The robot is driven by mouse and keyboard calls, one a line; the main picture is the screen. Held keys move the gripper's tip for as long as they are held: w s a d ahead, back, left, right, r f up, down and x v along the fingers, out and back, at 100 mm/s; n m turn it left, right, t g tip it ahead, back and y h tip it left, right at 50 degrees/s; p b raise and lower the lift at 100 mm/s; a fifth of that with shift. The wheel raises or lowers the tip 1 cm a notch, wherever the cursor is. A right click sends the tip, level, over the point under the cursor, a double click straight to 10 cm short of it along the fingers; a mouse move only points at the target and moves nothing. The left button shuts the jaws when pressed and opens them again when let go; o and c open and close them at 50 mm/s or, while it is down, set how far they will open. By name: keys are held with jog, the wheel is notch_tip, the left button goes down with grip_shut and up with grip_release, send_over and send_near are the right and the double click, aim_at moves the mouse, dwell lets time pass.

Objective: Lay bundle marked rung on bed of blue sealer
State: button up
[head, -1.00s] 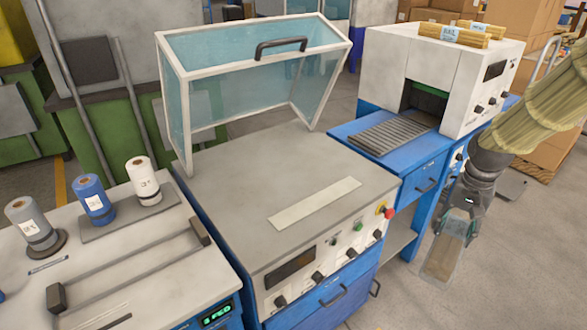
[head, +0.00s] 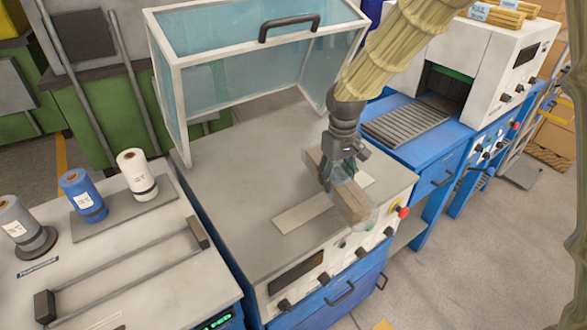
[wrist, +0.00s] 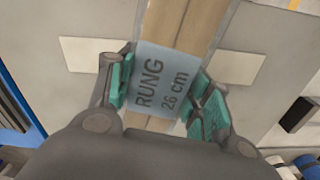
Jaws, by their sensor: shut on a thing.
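My gripper (head: 338,183) is shut on a wood bundle (head: 351,204) in loose clear film. In the wrist view the bundle's pale blue label (wrist: 163,84) reads "RUNG 26 cm" and lies between the teal finger pads. The bundle is over the front right part of the grey bed (head: 240,185) of the blue-fronted sealer, crossing above its pale strip (head: 295,218). It looks raised off the bed, but I cannot tell the exact gap. The sealer's clear hood (head: 250,75) stands open behind the bed.
A blue machine with a roller table (head: 405,122) and a white tunnel (head: 495,65) stands at right, other bundles (head: 500,13) on top. At left a bench holds grey, blue (head: 82,194) and white rolls. The left of the bed is clear.

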jog(key=a+n, duration=0.2)
jog(key=n, duration=0.1)
jog(key=a+n, duration=0.5)
jog(key=n, duration=0.1)
jog(key=shift+s+a+f+p, duration=0.15)
jog(key=shift+s+a+p, duration=0.1)
jog(key=shift+a+p, duration=0.15)
jog(key=a+r+n+p, duration=0.1)
jog(key=a+n, duration=0.8)
jog(key=n, duration=0.2)
jog(key=w+d+p, duration=0.1)
jog(key=w+d, duration=0.1)
jog(key=w, duration=0.2)
jog(key=w+d+p, duration=0.2)
jog(key=w, duration=0.3)
jog(key=w+d+f+p, duration=0.1)
jog(key=w+d, duration=0.1)
jog(key=w, duration=0.2)
jog(key=shift+w+f+p, duration=0.1)
jog(key=shift+w+p, duration=0.15)
jog(key=shift+p, duration=0.15)
jog(key=shift+d+f+p, duration=0.1)
jog(key=shift+f+p, duration=0.7)
jog(key=shift+f, duration=1.05)
jog(key=shift+f, duration=0.1)
jog(key=o, duration=1.4)
jog(key=shift+c, duration=0.2)
